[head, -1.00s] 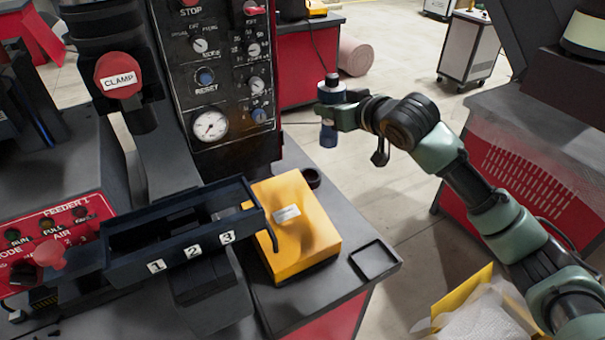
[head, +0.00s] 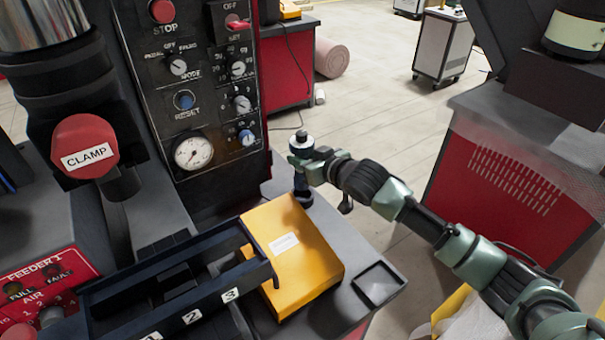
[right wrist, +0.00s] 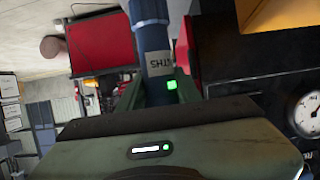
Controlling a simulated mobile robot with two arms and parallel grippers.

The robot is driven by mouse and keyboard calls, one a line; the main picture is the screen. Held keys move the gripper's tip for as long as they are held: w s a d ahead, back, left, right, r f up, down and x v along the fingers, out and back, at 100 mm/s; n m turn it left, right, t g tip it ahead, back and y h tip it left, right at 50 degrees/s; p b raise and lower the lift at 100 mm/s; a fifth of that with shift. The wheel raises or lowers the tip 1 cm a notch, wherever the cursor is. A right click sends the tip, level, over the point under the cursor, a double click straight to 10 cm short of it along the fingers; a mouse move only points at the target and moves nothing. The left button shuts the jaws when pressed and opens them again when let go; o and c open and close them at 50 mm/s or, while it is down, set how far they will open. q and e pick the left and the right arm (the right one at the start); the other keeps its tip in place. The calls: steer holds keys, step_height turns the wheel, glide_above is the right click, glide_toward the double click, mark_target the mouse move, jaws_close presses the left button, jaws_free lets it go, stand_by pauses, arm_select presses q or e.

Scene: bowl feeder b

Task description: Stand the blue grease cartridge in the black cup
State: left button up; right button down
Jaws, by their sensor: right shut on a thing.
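My right gripper (head: 302,160) is shut on the blue grease cartridge (head: 300,180), which hangs upright through its jaws with a dark cap on top. In the right wrist view the blue cartridge (right wrist: 150,35), with a pale printed band, stands between my green fingers (right wrist: 157,92). The black cup (head: 304,199) is on the grey bench beside the yellow box's far corner. The cartridge's lower end is over or at the cup; I cannot tell whether it is inside. My left gripper is not in view.
The yellow box (head: 297,255) lies close in front of the cup. A shallow black tray (head: 379,284) is at the bench's right corner. The control panel with its gauge (head: 193,152) rises to the left. A numbered black rack (head: 190,295) is nearer.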

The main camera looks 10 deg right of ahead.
steer(key=shift+f, duration=0.7)
step_height(320, 180, down, 4)
steer(key=shift+r, duration=0.25)
steer(key=shift+f, duration=0.3)
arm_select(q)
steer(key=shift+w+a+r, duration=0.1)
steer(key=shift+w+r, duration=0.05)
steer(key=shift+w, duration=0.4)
arm_select(e)
steer(key=shift+f, duration=0.1)
steer(key=c, duration=1)
jaws_free()
steer(key=shift+o, duration=0.2)
